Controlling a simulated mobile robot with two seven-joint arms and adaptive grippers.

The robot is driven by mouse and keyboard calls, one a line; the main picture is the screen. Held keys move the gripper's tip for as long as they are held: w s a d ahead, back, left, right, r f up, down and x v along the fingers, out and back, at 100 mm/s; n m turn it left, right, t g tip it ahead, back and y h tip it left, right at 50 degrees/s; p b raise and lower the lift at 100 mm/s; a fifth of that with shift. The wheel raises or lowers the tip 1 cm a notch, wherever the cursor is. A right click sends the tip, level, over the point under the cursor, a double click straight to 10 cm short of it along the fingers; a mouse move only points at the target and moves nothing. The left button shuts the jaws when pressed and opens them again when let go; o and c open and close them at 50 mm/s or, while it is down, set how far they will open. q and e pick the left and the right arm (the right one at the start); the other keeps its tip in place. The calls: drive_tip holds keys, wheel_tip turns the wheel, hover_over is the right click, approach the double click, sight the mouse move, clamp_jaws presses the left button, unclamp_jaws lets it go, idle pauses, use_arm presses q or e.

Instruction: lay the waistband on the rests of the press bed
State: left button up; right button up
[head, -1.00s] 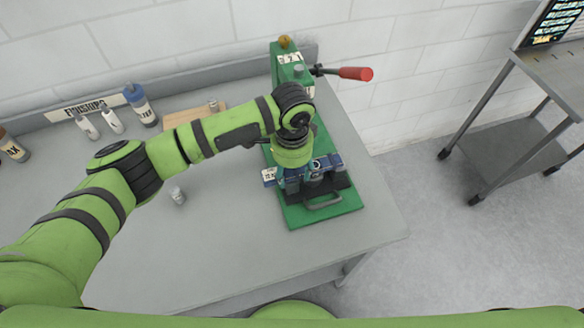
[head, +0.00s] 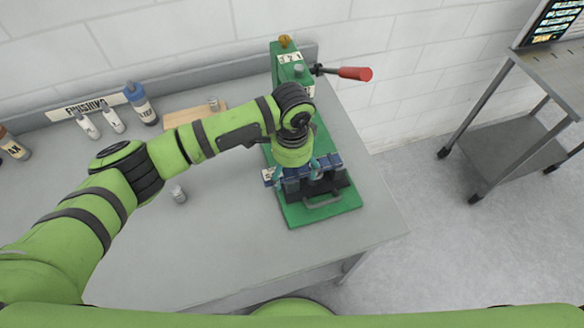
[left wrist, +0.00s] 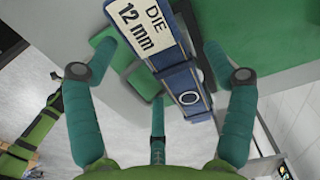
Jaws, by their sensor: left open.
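The blue waistband (head: 331,160) lies across the dark rests (head: 340,181) of the green press bed (head: 293,214) in the head view. A white card marked "DIE 12 mm" (left wrist: 138,27) is at its left end. In the left wrist view the waistband (left wrist: 185,88), with a pale ring mark on it, runs slantwise between my fingers with gaps on both sides. My left gripper (head: 297,170) is open above the waistband, and its spread teal fingers also show in the wrist view (left wrist: 162,48). My wrist hides the waistband's middle. My right gripper is not in view.
The green press column (head: 284,62) with a red-tipped lever (head: 355,73) stands behind the bed. Bottles (head: 140,103), a wooden board (head: 185,115) and a small grey cylinder (head: 178,194) are on the bench left. A metal cart (head: 510,130) stands right. The bench front is clear.

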use_arm(q)
wheel_tip(320, 180, up, 12)
idle(0.4)
